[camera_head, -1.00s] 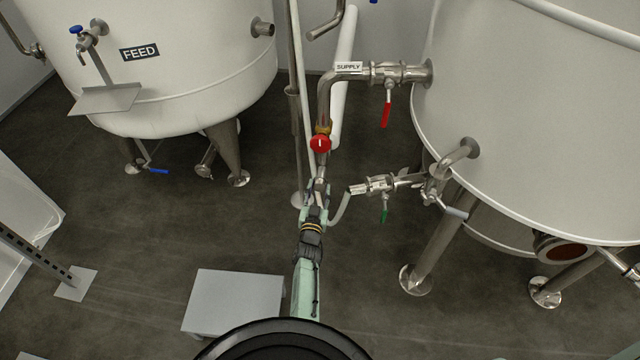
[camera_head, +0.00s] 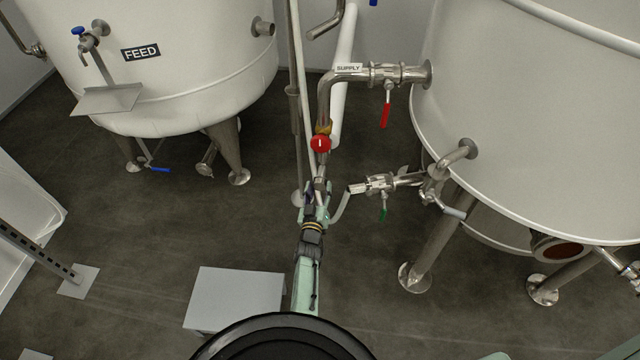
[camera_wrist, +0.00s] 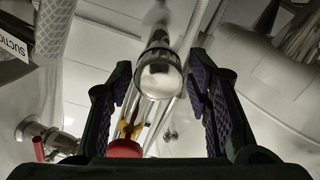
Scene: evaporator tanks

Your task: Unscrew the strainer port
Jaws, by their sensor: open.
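The strainer port is most likely the shiny round steel end of a pipe (camera_wrist: 160,72) in the middle of the wrist view. In the head view it is too small to tell apart from the steel pipework (camera_head: 319,170) just beyond my gripper (camera_head: 315,195). My gripper is open, with one dark padded finger on each side of the steel end in the wrist view (camera_wrist: 160,82). Gaps show on both sides, so the fingers do not appear to press on it.
A red-handled valve (camera_head: 320,143) stands above my gripper on the SUPPLY pipe; its red part also shows low in the wrist view (camera_wrist: 124,148). A green-handled valve (camera_head: 381,184) is to the right. White tanks (camera_head: 540,110) flank the pipes. A grey box (camera_head: 235,295) stands on the floor.

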